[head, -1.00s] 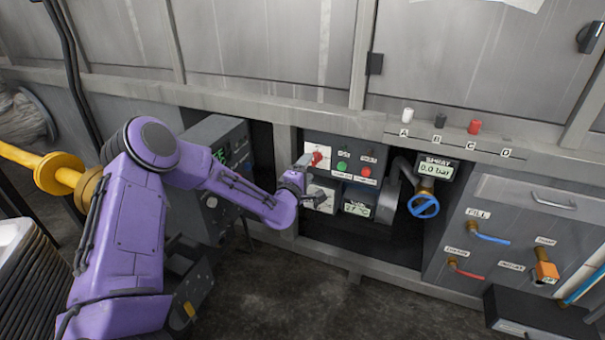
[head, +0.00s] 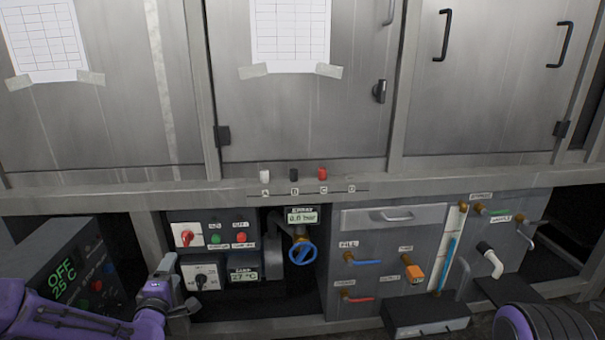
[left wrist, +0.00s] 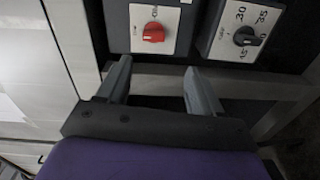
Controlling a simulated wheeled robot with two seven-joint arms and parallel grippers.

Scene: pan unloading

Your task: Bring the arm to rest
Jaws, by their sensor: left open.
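My left arm comes in at the lower left of the head view. Its gripper (head: 184,300) is in front of the control panel, just left of the black dial (head: 200,282). In the left wrist view the two fingers (left wrist: 160,90) are apart with nothing between them. Beyond them are the red rotary switch (left wrist: 154,32) and the black numbered dial (left wrist: 246,36); the fingers do not appear to touch either. The red switch also shows in the head view (head: 187,236). A purple part of mine shows at the lower right edge, but no right gripper is visible.
A grey box reading OFF 25 °C (head: 62,280) stands at the left, near my arm. A blue valve wheel (head: 303,253) sits right of the panel. Colored pipe handles and a drawer (head: 395,216) are further right. White, black and red pegs line the ledge.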

